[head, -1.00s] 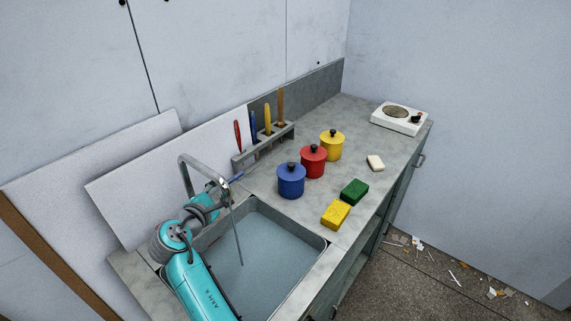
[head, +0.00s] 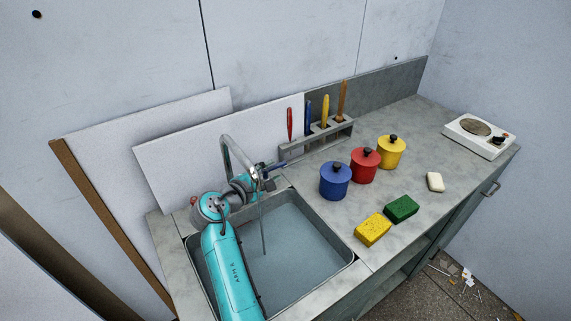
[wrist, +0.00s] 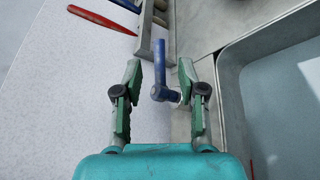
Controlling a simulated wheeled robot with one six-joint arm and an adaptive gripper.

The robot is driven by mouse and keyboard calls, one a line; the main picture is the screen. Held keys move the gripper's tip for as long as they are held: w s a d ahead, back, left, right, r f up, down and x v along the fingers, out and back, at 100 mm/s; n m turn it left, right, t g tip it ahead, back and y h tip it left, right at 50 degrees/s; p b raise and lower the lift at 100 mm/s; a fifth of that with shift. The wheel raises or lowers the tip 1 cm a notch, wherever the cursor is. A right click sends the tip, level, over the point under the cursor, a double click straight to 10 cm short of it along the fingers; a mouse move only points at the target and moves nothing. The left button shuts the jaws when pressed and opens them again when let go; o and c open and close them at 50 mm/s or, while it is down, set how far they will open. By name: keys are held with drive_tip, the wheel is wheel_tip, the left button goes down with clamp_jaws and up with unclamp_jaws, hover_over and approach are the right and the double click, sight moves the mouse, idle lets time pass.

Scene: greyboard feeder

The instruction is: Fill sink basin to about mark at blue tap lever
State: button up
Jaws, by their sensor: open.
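The metal sink basin (head: 341,266) holds water (head: 285,245), and a thin stream runs into it from the bent grey tap (head: 225,150). The blue tap lever (wrist: 161,70) stands between the fingers of my open gripper (wrist: 160,85) in the wrist view, closer to the right finger. In the head view my gripper (head: 268,180) is at the tap behind the basin, with the lever (head: 282,164) just beyond it. A small red mark (wrist: 252,168) shows on the basin wall in the wrist view. My arm hides the basin's left part, and the water's height against the mark is unclear.
Blue (head: 335,182), red (head: 365,166) and yellow (head: 391,152) pots stand right of the sink. Yellow (head: 373,230) and green (head: 401,209) sponges lie in front. A utensil rack (head: 318,142) is behind, and white boards (head: 185,150) lean on the wall.

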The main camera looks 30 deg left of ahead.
sight(280, 166)
drive_tip(key=x, duration=0.6)
drive_tip(key=shift+w, duration=0.3)
clamp_jaws()
